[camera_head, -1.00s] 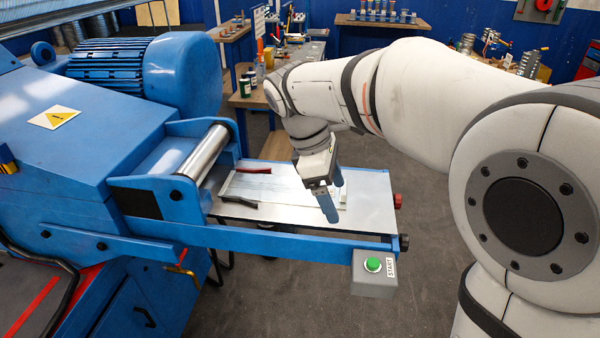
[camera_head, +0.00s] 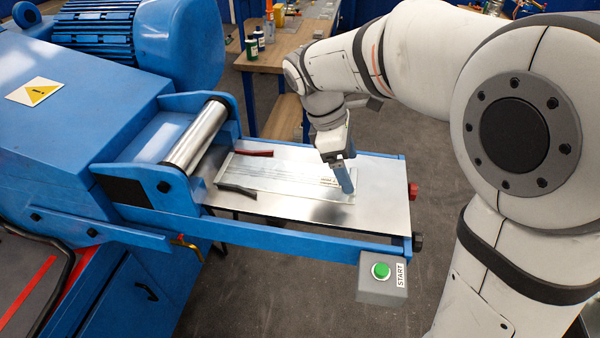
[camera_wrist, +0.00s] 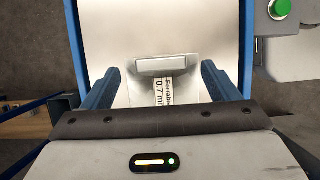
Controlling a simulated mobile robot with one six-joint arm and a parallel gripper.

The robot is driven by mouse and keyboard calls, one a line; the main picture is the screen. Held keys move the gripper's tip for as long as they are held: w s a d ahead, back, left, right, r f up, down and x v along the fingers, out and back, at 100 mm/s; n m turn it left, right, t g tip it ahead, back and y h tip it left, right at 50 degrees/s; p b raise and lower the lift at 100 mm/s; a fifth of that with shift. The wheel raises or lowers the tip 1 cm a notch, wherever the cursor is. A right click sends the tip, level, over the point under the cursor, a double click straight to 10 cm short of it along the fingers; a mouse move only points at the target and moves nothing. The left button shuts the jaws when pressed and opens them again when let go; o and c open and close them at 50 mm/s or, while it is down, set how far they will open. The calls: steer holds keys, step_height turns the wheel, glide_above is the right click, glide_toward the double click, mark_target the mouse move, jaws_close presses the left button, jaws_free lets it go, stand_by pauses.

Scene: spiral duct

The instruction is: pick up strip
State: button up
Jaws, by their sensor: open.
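The strip (camera_head: 290,180) is a flat, shiny metal piece lying on the metal feed table (camera_head: 380,200) of the blue machine. Its near end shows in the wrist view with a grey raised bar (camera_wrist: 166,66) and a printed label (camera_wrist: 162,92) reading about 0.7 mm. My gripper (camera_head: 345,180) is above the strip's right end, pointing down. In the wrist view my gripper (camera_wrist: 164,80) is open, with one blue finger on each side of the bar and label. Nothing is held between the fingers. I cannot tell whether the fingers touch the table.
A steel roller (camera_head: 195,136) is at the table's left end. A grey box with a green start button (camera_head: 381,271) hangs at the front. A wooden workbench (camera_head: 285,52) stands behind.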

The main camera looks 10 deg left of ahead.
steer(key=shift+x, duration=1.3)
steer(key=shift+s, duration=0.1)
steer(key=shift+c, duration=0.4)
steer(key=c, duration=1.1)
steer(key=shift+r, duration=0.1)
